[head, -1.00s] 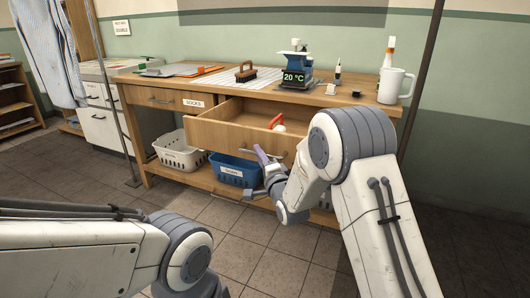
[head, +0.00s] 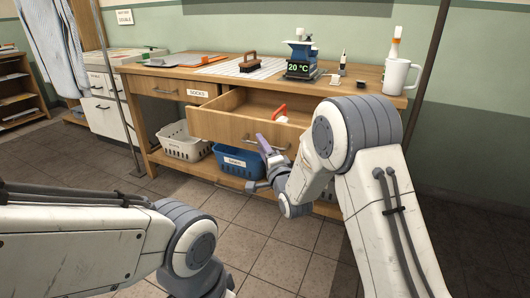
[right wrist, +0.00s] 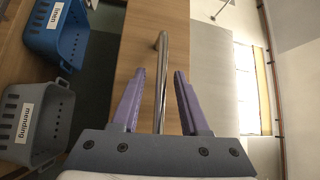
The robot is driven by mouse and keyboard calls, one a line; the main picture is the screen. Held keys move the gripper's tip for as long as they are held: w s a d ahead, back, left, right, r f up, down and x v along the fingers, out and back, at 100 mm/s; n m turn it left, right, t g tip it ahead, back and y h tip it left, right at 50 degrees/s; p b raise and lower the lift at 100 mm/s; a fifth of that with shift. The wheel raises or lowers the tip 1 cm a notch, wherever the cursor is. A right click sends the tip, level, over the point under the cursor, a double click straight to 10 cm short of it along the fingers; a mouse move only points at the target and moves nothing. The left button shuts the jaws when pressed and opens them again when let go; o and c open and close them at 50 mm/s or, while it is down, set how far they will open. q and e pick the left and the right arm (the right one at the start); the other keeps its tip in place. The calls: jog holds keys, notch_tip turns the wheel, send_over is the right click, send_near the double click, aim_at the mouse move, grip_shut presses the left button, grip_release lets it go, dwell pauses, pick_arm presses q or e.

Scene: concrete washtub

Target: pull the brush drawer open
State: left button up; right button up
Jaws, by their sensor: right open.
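The wooden drawer (head: 218,124) under the bench top stands pulled out in the head view, its inside showing. In the right wrist view the metal bar handle (right wrist: 161,85) runs between the open fingers, with a gap on each side. The drawer front (right wrist: 140,28) fills the middle there. My left arm comes in at lower left; its gripper is out of the picture.
A brown brush (head: 249,62), a blue device reading 20 °C (head: 300,58) and a white mug (head: 397,76) stand on the bench. Below are a white basket (head: 184,143) and a blue basket (head: 237,161). A grey basket (right wrist: 35,125) shows in the wrist view. Floor in front is clear.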

jog(key=p+v, duration=0.1)
jog(key=v, duration=0.9)
jog(key=shift+s, duration=0.1)
jog(key=s+a+f+n+g+h, duration=0.1)
jog(key=s+a+f+n+g, duration=0.1)
jog(key=s+a+n+g, duration=0.35)
jog(key=s+a+f+n+g, duration=0.2)
jog(key=s+f+n+g, duration=0.1)
jog(key=s+n+g, duration=0.4)
jog(key=s+d+r+n+g+h+p, duration=0.1)
jog(key=s+d+n+g, duration=0.15)
jog(key=s, duration=0.55)
jog(key=s+d+r+n+g+h, duration=0.1)
jog(key=s+n+g, duration=0.15)
jog(key=s, duration=0.55)
jog(key=s+d+r+n+g+h+p, duration=0.1)
jog(key=s+n, duration=0.2)
jog(key=s, duration=0.5)
notch_tip(320, 180, up, 36)
jog(key=p, duration=3.5)
jog(key=shift+w+f+p, duration=0.2)
jog(key=shift+w+p, duration=0.1)
jog(key=shift+p, duration=0.1)
